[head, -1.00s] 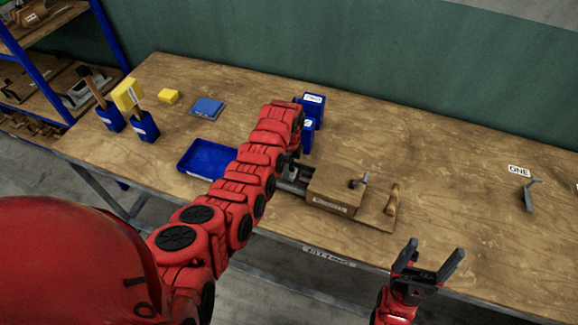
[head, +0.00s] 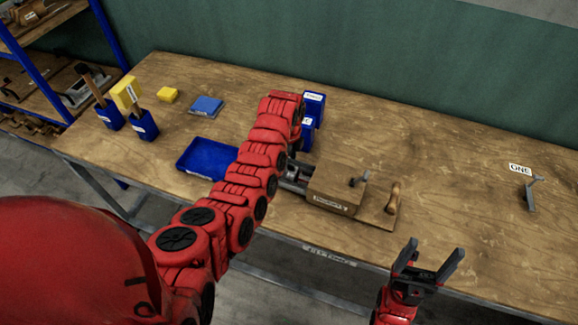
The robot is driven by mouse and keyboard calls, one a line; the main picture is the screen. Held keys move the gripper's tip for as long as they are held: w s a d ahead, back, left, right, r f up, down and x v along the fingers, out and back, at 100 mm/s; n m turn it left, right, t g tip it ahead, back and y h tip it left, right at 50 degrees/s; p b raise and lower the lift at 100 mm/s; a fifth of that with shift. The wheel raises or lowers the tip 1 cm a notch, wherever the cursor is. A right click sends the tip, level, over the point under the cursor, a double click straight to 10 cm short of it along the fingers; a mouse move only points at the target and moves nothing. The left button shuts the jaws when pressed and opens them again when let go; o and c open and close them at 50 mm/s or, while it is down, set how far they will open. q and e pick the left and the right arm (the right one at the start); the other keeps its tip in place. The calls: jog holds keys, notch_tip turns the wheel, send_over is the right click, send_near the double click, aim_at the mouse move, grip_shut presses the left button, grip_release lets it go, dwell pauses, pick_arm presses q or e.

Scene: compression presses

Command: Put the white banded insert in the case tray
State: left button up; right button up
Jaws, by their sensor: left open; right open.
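I cannot make out the white banded insert; it may be hidden behind my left arm. A shallow blue tray (head: 203,156) lies left of my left arm and looks empty in its visible part; I cannot tell whether it is the case tray. My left gripper (head: 292,148) is over the left end of the wooden press, mostly hidden by its own arm. The press has a wooden block (head: 335,192) and a grey metal rail (head: 293,183). My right gripper (head: 431,262) is open and empty, in front of the table's front edge.
Blue bins (head: 313,104) stand behind my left gripper. A flat blue block (head: 207,106), a yellow block (head: 168,95) and blue holders with tools (head: 144,125) are at the left. A grey bracket (head: 531,192) stands by the "ONE" label. The right tabletop is mostly clear.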

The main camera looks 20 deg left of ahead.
aim_at(289, 165)
pick_arm(q)
notch_tip(289, 165, up, 4)
jog(key=shift+b, duration=0.6)
notch_tip(289, 165, up, 4)
jog(key=shift+f+p, duration=0.1)
jog(key=shift+p, duration=0.95)
jog(key=shift+r+p, duration=0.3)
jog(key=shift+r, duration=0.5)
